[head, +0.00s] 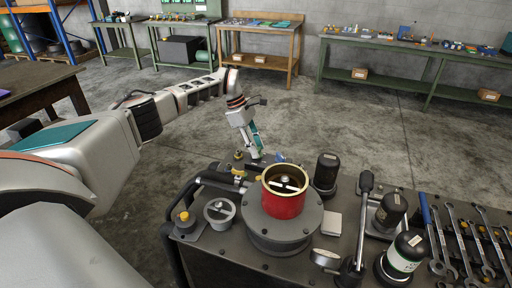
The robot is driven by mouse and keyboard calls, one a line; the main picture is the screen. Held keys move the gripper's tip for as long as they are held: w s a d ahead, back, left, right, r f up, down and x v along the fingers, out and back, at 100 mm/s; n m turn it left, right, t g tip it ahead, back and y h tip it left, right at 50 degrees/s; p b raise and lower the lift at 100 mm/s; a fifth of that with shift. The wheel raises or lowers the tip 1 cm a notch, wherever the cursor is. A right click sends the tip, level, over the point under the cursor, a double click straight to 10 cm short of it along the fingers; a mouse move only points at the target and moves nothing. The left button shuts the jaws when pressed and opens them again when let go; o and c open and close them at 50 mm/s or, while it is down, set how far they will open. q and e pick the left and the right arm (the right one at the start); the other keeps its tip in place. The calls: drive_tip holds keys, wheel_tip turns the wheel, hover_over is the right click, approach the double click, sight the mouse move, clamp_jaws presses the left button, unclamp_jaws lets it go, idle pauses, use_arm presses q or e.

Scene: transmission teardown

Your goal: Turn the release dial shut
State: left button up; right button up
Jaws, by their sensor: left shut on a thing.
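My left gripper (257,152) reaches down from above to the back left edge of the machine top. Its fingers are shut on a small part that they mostly hide; I cannot tell whether this is the release dial. A round grey dial with a raised bar (219,211) sits at the front left of the machine top, apart from the gripper. A red cylinder with a brass rim (284,200) stands on a round grey flange (262,229), to the right of and nearer than the gripper. My right gripper is not in view.
A brass fitting (238,158) stands just left of the fingers. Black canisters (326,170), a lever (364,215) and several wrenches (455,235) crowd the machine's right side. Workbenches (370,42) line the back wall. The concrete floor behind the machine is clear.

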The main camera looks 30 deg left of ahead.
use_arm(q)
drive_tip(key=shift+r, duration=0.1)
idle(0.5)
drive_tip(key=o, duration=1.1)
drive_tip(key=shift+o, duration=0.2)
drive_tip(key=shift+a+r, duration=0.1)
drive_tip(key=shift+r, duration=0.1)
drive_tip(key=v, duration=1.1)
drive_tip(key=shift+a+r, duration=0.2)
